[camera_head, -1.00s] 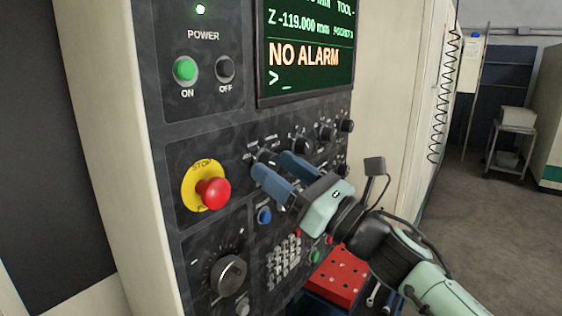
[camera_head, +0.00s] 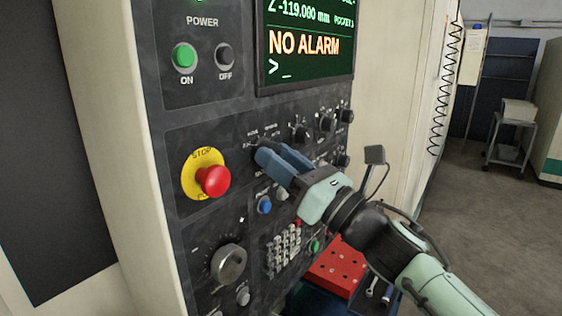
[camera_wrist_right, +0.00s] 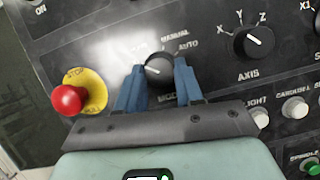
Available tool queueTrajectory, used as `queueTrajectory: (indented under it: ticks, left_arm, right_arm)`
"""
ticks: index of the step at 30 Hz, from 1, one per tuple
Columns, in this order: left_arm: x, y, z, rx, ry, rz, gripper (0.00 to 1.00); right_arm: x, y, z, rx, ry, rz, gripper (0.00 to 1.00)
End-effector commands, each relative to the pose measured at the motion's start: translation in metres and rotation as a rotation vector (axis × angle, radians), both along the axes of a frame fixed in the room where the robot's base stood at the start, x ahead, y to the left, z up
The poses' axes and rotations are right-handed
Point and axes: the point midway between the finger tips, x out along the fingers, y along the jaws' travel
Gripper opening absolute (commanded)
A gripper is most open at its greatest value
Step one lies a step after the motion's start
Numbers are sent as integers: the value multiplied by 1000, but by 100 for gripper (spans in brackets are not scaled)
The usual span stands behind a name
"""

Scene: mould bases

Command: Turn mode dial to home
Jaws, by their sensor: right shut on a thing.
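The mode dial (camera_wrist_right: 158,69) is a round black knob with a white pointer mark on the black control panel. In the right wrist view its mark points toward the upper left, away from the MANUAL and AUTO labels on its right. The HOME label is not readable in that view. My right gripper (camera_wrist_right: 159,72) has its two blue fingers on either side of the dial, shut on it. In the head view the right gripper (camera_head: 264,155) reaches the panel from the right and its fingers hide the dial. My left gripper is not in view.
A red stop button (camera_head: 213,181) on a yellow disc sits left of the gripper. The axis dial (camera_wrist_right: 254,42) is to the right. A blue button (camera_head: 264,205), a keypad (camera_head: 284,250) and a larger dial (camera_head: 229,264) lie below. The screen (camera_head: 306,45) reads NO ALARM.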

Motion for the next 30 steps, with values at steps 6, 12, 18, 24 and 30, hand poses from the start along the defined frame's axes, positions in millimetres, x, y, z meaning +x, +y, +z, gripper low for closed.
queueTrajectory:
  ticks: [6,12,18,24,30]
  left_arm:
    - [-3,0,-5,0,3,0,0]
    - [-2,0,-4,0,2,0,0]
    - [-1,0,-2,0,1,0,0]
    - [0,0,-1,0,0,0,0]
    - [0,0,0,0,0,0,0]
  right_arm:
    - [-2,1,0,100,138,0,6]
    - [-3,2,1,191,265,0,6]
    - [-4,3,2,264,366,0,6]
    - [-4,3,2,311,430,0,6]
    - [-4,3,2,331,458,0,6]
